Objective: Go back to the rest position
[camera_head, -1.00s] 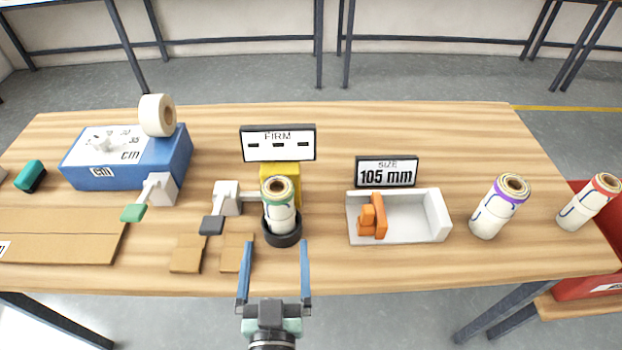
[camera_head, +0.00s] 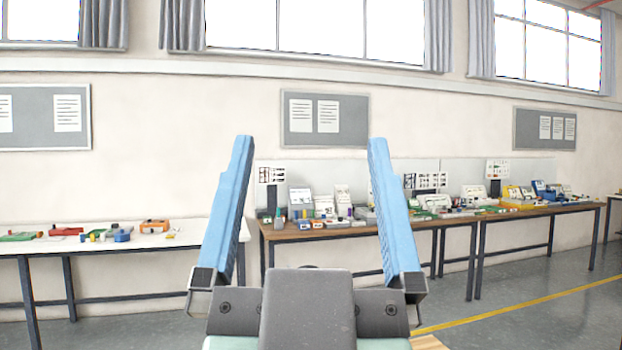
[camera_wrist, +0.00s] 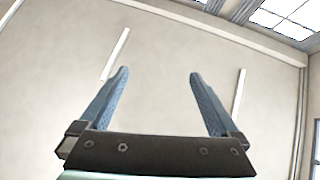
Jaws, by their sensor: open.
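My gripper (camera_head: 311,150) is raised in front of the head camera, with its two blue fingers spread wide and nothing between them. It also shows in the wrist view (camera_wrist: 156,75), open and empty, pointing at a bare pale wall and ceiling. It touches nothing. The worktable with its rolls and signs is out of view, apart from a sliver of wood (camera_head: 428,343) at the bottom edge.
A white-topped table (camera_head: 150,243) with small coloured parts stands at the left by the wall. A long brown table (camera_head: 340,229) with many small devices runs along the wall to the right. Grey notice boards (camera_head: 350,138) hang above. Open grey floor (camera_head: 540,300) lies between.

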